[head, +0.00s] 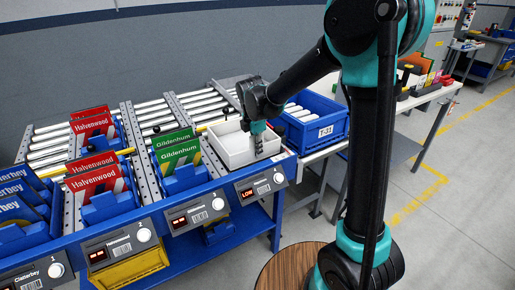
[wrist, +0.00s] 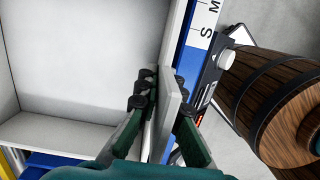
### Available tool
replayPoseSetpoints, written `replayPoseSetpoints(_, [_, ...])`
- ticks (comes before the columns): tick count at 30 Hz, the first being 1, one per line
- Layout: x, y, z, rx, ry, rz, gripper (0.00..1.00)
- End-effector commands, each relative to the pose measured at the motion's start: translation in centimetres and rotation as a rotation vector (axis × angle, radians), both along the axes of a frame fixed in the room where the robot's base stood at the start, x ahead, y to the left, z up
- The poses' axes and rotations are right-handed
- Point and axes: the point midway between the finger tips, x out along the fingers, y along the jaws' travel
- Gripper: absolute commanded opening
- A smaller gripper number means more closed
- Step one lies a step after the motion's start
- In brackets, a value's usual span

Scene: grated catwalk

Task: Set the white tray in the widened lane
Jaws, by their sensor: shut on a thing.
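The white tray (head: 226,150) is an open, empty box at the front of the rightmost roller lane. It looks level, between the green-card lane and the rack's right edge. I cannot tell whether its base rests fully on the rollers. My gripper (head: 258,147) points down at the tray's right front side and is shut on its wall. In the wrist view my gripper (wrist: 163,95) has one finger inside the tray and one outside. The tray floor (wrist: 80,60) is bare there. The lane surface under the tray is hidden.
Green Gildenhum cards (head: 178,152) stand in the lane to the left, red Halvenwood cards (head: 97,180) further left. A blue crate (head: 325,128) with white rolls stands close on the right. A display reading LOW (head: 248,193) is on the front rail. A wooden barrel (wrist: 265,85) stands in front.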

Motion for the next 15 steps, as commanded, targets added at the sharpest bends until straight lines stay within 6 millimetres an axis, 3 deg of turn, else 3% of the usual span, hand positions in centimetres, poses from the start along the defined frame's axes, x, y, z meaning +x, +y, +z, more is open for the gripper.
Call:
replayPoseSetpoints(2, [-0.01,-0.02,0.01,0.000,0.000,0.000,0.00])
replayPoseSetpoints(3, [-0.02,-0.02,0.01,-0.001,0.001,0.000,0.09])
replayPoseSetpoints(8, [-0.01,-0.02,0.01,-0.001,0.001,0.000,0.29])
replayPoseSetpoints(15, [-0.01,-0.02,0.01,-0.001,0.001,0.000,0.31])
